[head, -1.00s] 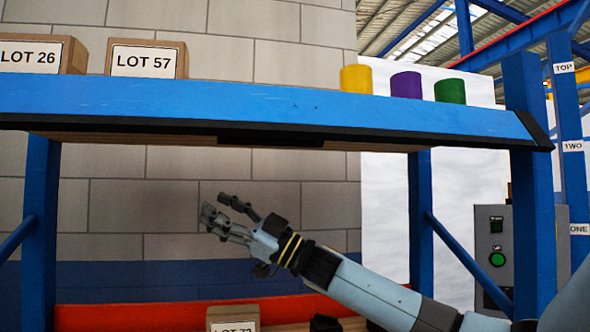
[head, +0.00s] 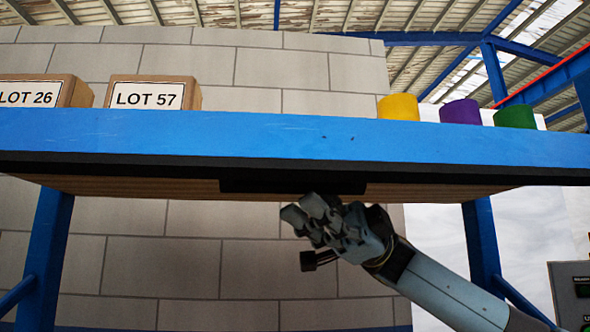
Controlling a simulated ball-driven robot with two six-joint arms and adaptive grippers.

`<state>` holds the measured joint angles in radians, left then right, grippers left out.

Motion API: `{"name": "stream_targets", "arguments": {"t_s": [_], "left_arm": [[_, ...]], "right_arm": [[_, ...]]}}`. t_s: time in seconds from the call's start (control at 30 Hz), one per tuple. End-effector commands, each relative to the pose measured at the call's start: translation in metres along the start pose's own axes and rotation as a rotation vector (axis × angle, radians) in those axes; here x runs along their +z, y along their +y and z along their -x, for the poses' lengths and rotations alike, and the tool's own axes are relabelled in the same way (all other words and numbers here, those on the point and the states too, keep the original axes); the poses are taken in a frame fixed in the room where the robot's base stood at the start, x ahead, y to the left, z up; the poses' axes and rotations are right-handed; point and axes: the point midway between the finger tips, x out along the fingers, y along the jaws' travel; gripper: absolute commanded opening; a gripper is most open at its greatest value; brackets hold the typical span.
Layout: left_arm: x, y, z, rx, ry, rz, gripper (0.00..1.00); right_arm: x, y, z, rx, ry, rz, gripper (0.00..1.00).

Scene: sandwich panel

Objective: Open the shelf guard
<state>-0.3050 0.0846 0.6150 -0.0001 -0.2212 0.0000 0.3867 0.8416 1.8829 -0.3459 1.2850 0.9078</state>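The shelf guard appears to be the long blue panel (head: 270,135) across the front of the shelf, with a black strip along its lower edge. A darker black block (head: 260,186), perhaps its handle, sits under the middle of that strip. The panel stands across the shelf front, below the boxes. My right gripper (head: 306,240) is just below the right part of the black block, fingers pointing left. Its fingers are apart with nothing between them. I cannot tell whether its upper side touches the block. My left gripper is out of view.
Cardboard boxes LOT 26 (head: 45,92) and LOT 57 (head: 152,93) stand on the shelf at left. Yellow (head: 398,107), purple (head: 460,112) and green (head: 515,117) cylinders stand at right. Blue posts (head: 45,245) flank the space below. A grey control box (head: 570,295) is at lower right.

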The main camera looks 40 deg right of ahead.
Motion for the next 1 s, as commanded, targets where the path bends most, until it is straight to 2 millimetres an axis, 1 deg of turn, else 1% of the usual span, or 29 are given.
{"name": "stream_targets", "arguments": {"t_s": [0.03,0.1,0.2,0.5,0.57,0.8,1.0], "left_arm": [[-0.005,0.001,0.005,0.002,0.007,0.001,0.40],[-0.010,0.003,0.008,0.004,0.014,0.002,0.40],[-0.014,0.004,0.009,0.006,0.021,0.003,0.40],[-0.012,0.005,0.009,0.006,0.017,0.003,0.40],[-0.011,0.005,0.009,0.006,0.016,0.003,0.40],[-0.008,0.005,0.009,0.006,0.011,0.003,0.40],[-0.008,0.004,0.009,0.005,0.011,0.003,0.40]], "right_arm": [[-0.001,0.002,-0.009,0.002,0.004,-0.001,0.38],[-0.001,0.001,-0.016,0.000,0.003,0.000,0.38],[0.000,0.001,-0.023,0.001,0.000,-0.001,0.38],[0.001,-0.001,-0.025,0.001,-0.001,-0.001,0.38],[0.001,-0.001,-0.025,0.001,-0.001,-0.001,0.32],[0.001,-0.001,-0.025,0.000,-0.001,-0.001,0.01],[0.001,-0.001,-0.025,-0.001,-0.001,-0.001,0.00]]}}
